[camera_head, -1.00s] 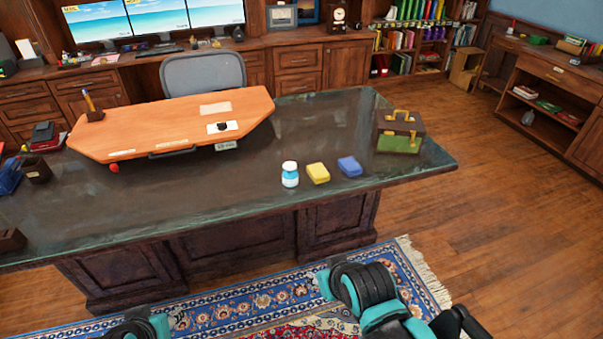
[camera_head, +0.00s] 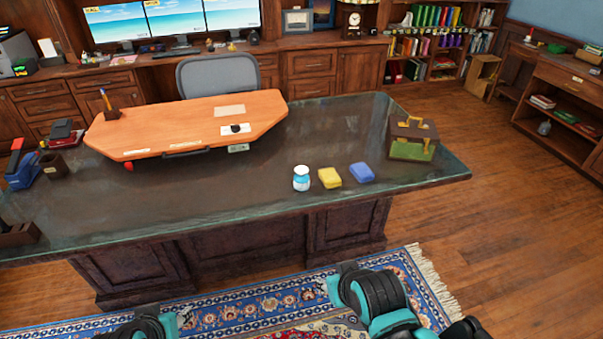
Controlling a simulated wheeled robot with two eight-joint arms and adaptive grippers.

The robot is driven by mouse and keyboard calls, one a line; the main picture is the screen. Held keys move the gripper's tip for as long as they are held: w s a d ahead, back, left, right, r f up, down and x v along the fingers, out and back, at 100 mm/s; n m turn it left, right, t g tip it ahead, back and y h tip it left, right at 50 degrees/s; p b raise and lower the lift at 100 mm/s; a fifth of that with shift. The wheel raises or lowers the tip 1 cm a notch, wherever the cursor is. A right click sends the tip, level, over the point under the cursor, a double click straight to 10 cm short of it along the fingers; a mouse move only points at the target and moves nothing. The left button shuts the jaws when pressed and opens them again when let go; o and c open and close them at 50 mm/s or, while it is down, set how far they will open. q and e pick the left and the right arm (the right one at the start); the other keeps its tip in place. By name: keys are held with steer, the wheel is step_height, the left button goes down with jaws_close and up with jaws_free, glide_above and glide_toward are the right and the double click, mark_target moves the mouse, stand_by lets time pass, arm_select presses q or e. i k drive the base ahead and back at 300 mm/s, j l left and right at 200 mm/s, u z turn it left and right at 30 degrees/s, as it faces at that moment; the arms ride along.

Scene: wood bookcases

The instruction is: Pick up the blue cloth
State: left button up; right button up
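The blue cloth (camera_head: 362,173) is a small folded block lying flat on the dark glass-topped desk (camera_head: 240,215), near its front edge on the right. A similar yellow cloth (camera_head: 330,178) lies just left of it, a little apart. My left and right arms show at the bottom of the view, below the front edge of the desk and well away from the blue cloth. Only dark and teal arm parts show clearly; I cannot make out fingertips on either arm.
A white and blue bottle (camera_head: 301,179) stands left of the yellow cloth. A brown box with a yellow handle (camera_head: 412,138) stands at the desk's right end. An orange board (camera_head: 190,124) lies behind, with a grey chair (camera_head: 218,77) beyond. A patterned rug (camera_head: 250,307) covers the floor in front.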

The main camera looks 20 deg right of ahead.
mark_target(361, 171)
steer(key=i+l+u, duration=0.1)
steer(key=l, duration=0.25)
steer(key=i+l, duration=0.25)
steer(key=l, duration=0.15)
steer(key=i+l+u, duration=0.15)
steer(key=l, duration=0.2)
steer(key=i+l, duration=0.15)
steer(key=l, duration=0.25)
steer(key=i+l+u, duration=0.15)
steer(key=l, duration=0.2)
steer(key=i+l, duration=0.1)
steer(key=l, duration=0.3)
steer(key=i+l+u, duration=0.15)
steer(key=l, duration=0.3)
